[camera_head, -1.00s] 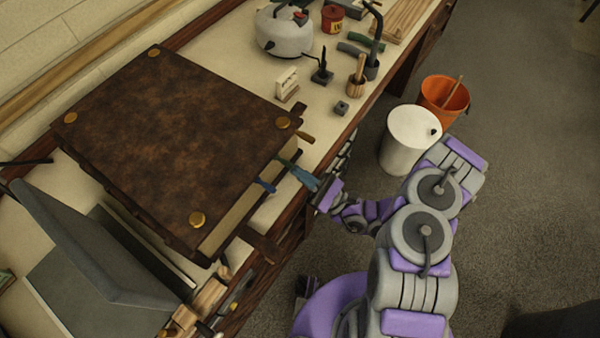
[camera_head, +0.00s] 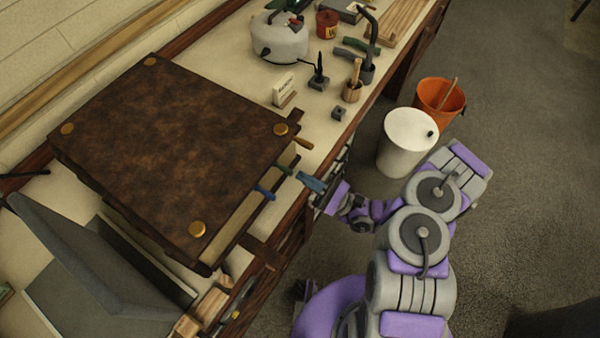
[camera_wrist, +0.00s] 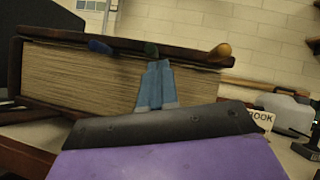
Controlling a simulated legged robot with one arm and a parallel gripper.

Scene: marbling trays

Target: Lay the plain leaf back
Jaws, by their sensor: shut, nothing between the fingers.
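A large closed brown book (camera_head: 165,135) with brass corner studs lies on the bench. Its pale page block (camera_wrist: 85,75) shows in the wrist view, below the overhanging dark cover. A blue tab (camera_head: 265,194), a green tab (camera_head: 284,169) and a tan tab (camera_head: 303,142) stick out along its front edge. My gripper (camera_head: 303,177) is shut and empty, just outside that edge near the green tab. In the wrist view its blue fingers (camera_wrist: 155,83) point at the page block below the green tab; contact cannot be told. I cannot pick out a plain leaf separately.
A grey hinged panel (camera_head: 75,245) stands half open at the left. A name card (camera_head: 285,90), a small dark block (camera_head: 338,114), a brush pot (camera_head: 352,92) and a kettle (camera_head: 280,38) stand beyond the book. A white bin (camera_head: 407,145) and an orange bucket (camera_head: 440,98) stand on the floor.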

